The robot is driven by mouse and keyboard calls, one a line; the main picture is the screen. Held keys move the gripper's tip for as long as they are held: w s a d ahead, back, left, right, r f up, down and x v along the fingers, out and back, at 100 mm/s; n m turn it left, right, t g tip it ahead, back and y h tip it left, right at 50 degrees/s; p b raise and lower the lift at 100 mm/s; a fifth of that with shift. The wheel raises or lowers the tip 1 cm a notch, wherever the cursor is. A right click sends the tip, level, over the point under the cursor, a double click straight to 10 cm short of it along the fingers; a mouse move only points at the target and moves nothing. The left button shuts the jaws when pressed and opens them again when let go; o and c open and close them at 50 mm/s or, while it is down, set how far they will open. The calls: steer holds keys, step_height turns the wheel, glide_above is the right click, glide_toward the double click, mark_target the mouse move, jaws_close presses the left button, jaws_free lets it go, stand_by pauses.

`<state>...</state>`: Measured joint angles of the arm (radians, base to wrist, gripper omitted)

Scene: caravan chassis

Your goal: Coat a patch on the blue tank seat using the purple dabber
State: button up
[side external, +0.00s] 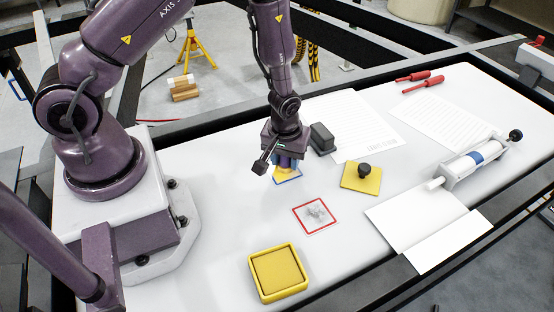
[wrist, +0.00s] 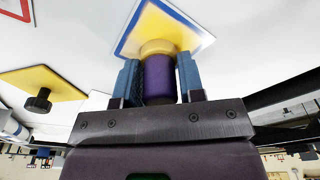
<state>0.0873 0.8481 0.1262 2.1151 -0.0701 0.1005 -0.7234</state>
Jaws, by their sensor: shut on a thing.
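My gripper (side external: 287,160) points down over the blue-outlined tank seat (side external: 289,181), left of the table's middle. In the wrist view its two blue fingers (wrist: 160,82) are shut on the purple dabber (wrist: 159,80), one on each side of the purple body. The dabber's yellowish head (wrist: 157,48) points at the seat. The seat's blue border (wrist: 187,52) surrounds a yellow area in the wrist view. The head overlaps this yellow area; I cannot tell whether it touches. The dabber and part of the seat are mostly hidden by the gripper in the side view.
A yellow tray (side external: 278,294) is nearer the front edge.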

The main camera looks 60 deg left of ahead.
mark_target(299, 165)
steer(key=shift+w, duration=1.6)
steer(key=shift+s+d, duration=0.4)
steer(key=shift+s, duration=3.2)
steer(key=shift+w, duration=3.55)
step_height(299, 165, up, 8)
steer(key=shift+s+d+r, duration=0.1)
